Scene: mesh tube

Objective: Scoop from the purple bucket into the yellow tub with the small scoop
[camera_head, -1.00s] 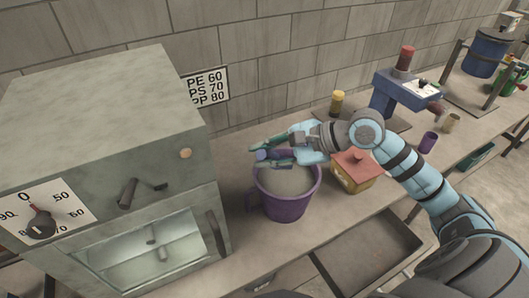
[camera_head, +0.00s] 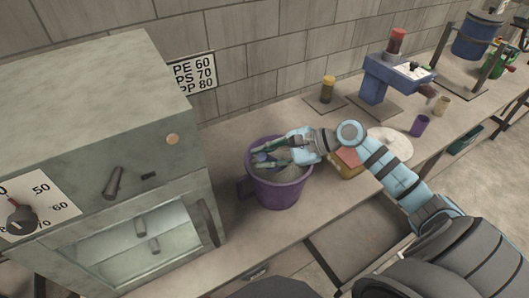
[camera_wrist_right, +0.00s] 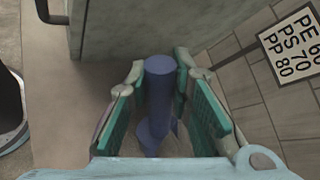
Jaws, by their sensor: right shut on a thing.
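The purple bucket (camera_head: 279,193) stands on the bench beside the grey cabinet and holds grey grainy material. My right gripper (camera_head: 265,160) is at the bucket's mouth, shut on the small blue-purple scoop (camera_head: 261,157). In the right wrist view the scoop's handle (camera_wrist_right: 160,85) lies between the green finger pads (camera_wrist_right: 160,105). The scoop's bowl is not clear, so I cannot tell what is in it. A yellow box with a red top (camera_head: 347,160), perhaps the yellow tub, stands right of the bucket, partly hidden by my right arm. My left gripper is not in view.
The grey cabinet (camera_head: 100,130) stands close on the left. A blue machine (camera_head: 378,85), a small yellow-capped jar (camera_head: 328,90), a pale round plate (camera_head: 392,143) and a purple cup (camera_head: 420,125) are further right. An open drawer (camera_head: 350,235) juts from the bench front.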

